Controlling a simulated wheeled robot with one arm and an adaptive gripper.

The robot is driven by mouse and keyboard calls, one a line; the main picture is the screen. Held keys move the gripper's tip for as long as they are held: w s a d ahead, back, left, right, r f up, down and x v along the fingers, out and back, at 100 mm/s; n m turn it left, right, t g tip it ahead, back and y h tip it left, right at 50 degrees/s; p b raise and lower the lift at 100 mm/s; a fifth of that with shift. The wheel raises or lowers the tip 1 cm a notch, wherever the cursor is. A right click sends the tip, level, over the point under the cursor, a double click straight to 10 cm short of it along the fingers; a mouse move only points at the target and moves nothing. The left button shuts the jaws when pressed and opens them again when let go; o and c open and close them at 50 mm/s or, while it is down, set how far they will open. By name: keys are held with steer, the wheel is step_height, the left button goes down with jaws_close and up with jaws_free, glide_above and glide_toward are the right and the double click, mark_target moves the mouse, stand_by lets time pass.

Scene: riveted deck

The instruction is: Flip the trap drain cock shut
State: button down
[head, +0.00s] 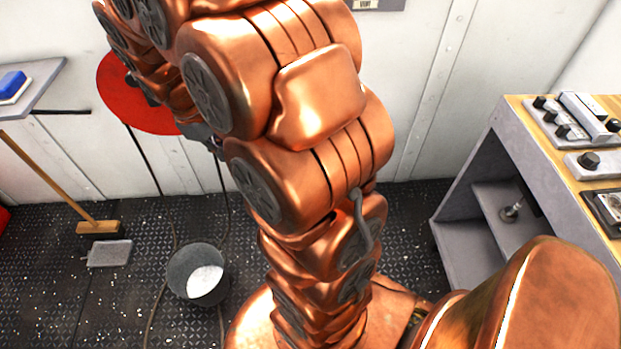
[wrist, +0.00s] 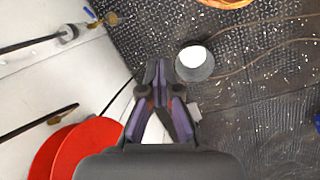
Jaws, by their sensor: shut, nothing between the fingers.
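My gripper (wrist: 157,68) is shut and empty in the wrist view, its fingers pointing toward the foot of the white wall. Up and left of its tips, a small brass fitting (wrist: 110,18) with a blue lever-like piece (wrist: 90,12) shows near the wall; it looks like the drain cock. The lever's exact position is too small to tell. The gripper is apart from it. A grey pipe end (wrist: 68,33) lies left of the fitting. In the head view my arm hides the fitting and most of the gripper.
A grey bucket (head: 183,281) with white contents stands on the dark deck; it also shows in the wrist view (wrist: 188,72). A red disc (head: 120,95) is by the wall. A broom (head: 100,228) leans left. A cabinet (head: 478,165) with controls stands right. Hoses trail across the floor.

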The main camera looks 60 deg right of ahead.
steer(key=w+d+f+n+h+b, duration=0.1)
steer(key=w+d+f+b, duration=0.35)
steer(key=d+f, duration=0.6)
steer(key=w+d+f+n+g+h+b, duration=0.15)
steer(key=w+d+f+b, duration=0.35)
steer(key=d+f, duration=0.55)
steer(key=w+d+f+n+t+b, duration=0.1)
steer(key=w+d+f+n+b, duration=0.15)
steer(key=d+f+b, duration=0.75)
steer(key=shift+g+h, duration=0.45)
steer(key=b+x, duration=0.1)
steer(key=x, duration=0.8)
steer(key=w+b+x, duration=0.1)
steer(key=x, duration=0.9)
steer(key=w+f+b+x, duration=0.1)
steer(key=x, duration=0.9)
steer(key=shift+w+a+f, duration=0.1)
steer(key=shift+w+a, duration=0.05)
steer(key=shift+a, duration=0.05)
steer(key=shift+d+p, duration=0.1)
steer(key=shift+p, duration=0.3)
